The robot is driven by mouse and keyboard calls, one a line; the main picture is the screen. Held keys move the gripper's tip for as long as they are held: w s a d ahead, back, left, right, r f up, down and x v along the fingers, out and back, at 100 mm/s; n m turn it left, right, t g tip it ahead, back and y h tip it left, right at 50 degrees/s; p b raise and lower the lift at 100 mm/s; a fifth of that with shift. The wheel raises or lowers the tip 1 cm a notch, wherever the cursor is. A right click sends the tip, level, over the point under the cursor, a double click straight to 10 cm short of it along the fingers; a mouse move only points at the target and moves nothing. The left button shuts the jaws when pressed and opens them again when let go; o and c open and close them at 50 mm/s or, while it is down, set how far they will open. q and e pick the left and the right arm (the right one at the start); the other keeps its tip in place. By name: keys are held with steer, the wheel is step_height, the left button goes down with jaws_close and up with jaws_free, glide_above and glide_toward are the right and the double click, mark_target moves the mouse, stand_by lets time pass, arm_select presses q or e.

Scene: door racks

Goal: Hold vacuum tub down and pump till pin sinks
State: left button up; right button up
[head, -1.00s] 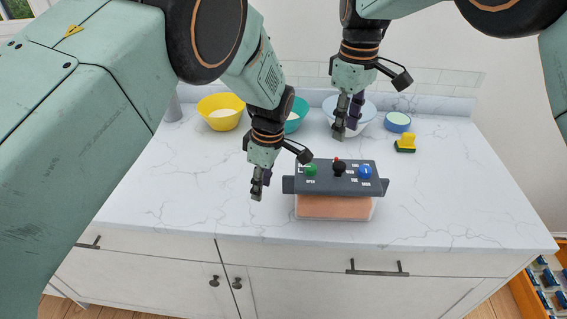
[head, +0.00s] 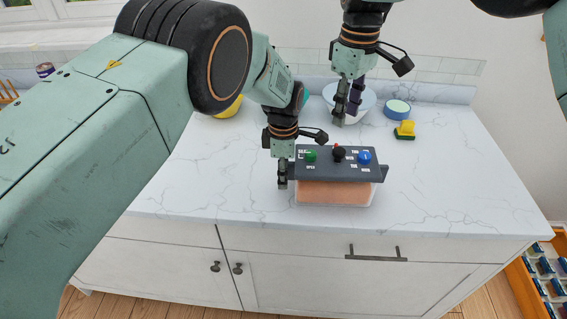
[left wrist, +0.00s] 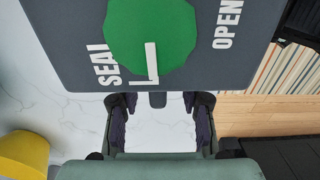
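The vacuum tub (head: 335,193) stands on the counter, a clear box with orange contents. Its dark grey lid (head: 325,170) carries a green knob (head: 310,157), a black knob (head: 339,154) with a small red bit behind it, likely the pin, and a blue knob (head: 364,158). My left gripper (head: 284,183) is at the lid's left end. In the left wrist view its fingers (left wrist: 158,120) are apart, just beyond the lid edge, with a small dark tab between them. The green knob (left wrist: 150,30) shows between SEAL and OPEN. My right gripper (head: 347,108) is open and empty behind the tub.
A white bowl (head: 367,102) stands behind my right gripper. A blue-and-green round container (head: 397,109) and a yellow brush or sponge (head: 404,130) are to the right. A yellow bowl (head: 231,108) is partly hidden by my left arm. The counter (head: 450,180) is clear right of the tub.

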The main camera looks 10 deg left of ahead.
arm_select(q)
steer(key=shift+w+f, duration=0.15)
steer(key=shift+f, duration=0.15)
steer(key=shift+c, duration=0.2)
arm_select(e)
steer(key=shift+w+f, duration=0.1)
steer(key=shift+w, duration=0.1)
arm_select(q)
steer(key=shift+r, duration=0.15)
steer(key=c, duration=0.6)
jaws_close()
arm_select(e)
steer(key=shift+s, duration=0.1)
steer(key=shift+o, duration=0.5)
